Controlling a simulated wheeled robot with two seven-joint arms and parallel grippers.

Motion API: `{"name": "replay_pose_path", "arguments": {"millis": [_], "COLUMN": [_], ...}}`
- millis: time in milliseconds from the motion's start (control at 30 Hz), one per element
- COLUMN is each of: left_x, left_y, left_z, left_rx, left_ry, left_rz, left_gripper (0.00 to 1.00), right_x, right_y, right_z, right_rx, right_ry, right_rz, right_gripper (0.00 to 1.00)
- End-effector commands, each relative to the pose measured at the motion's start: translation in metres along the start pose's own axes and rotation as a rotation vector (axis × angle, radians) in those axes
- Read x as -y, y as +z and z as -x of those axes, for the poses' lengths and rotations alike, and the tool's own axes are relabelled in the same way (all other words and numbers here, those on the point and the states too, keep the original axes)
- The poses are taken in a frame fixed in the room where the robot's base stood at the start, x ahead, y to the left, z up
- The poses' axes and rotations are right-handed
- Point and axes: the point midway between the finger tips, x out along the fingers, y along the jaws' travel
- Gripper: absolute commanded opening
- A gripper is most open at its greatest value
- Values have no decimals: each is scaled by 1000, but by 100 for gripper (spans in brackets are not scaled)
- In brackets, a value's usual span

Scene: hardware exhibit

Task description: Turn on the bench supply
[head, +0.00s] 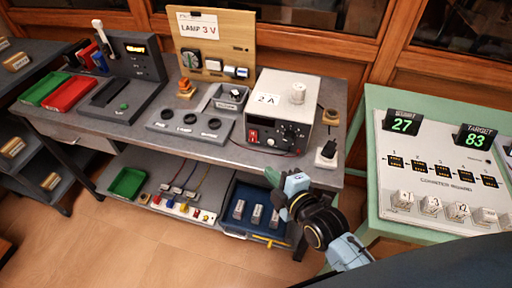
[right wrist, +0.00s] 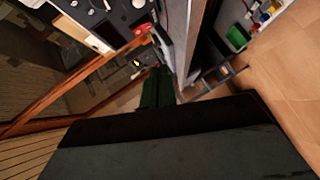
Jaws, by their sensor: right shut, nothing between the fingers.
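The bench supply (head: 287,108) is a light grey box with a "2 A" card on its top. It stands at the right part of the grey bench (head: 228,152) in the head view. A red switch (head: 253,136) is at the left of its front panel, with a dark dial and knobs to the right. I cannot tell the switch's position. My right gripper (head: 272,176) is below and in front of the supply, near the bench's front edge, apart from the switch. Its dark green fingers (right wrist: 158,88) are shut and empty. My left gripper is not in view.
A green-framed counter panel (head: 443,185) is at the right.

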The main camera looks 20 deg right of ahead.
Motion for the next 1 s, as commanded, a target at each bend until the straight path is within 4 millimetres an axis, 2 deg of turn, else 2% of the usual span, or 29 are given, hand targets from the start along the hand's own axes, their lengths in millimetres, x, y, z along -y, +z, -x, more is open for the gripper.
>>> {"name": "replay_pose_path", "arguments": {"millis": [100,400,533,667,1000], "left_x": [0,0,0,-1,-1], "left_y": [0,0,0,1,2], "left_z": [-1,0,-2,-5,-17], "left_rx": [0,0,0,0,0], "left_ry": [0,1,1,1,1], "left_rz": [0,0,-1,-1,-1], "left_gripper": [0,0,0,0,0], "right_x": [-10,-10,-11,-11,-12], "right_y": [-3,-3,-3,-3,-4], "right_z": [2,1,-7,-26,-98], "right_rx": [-7,-7,-7,-7,-7], "right_ry": [21,21,23,24,23], "right_rz": [25,25,24,23,21], "right_gripper": [0,0,0,0,0]}}
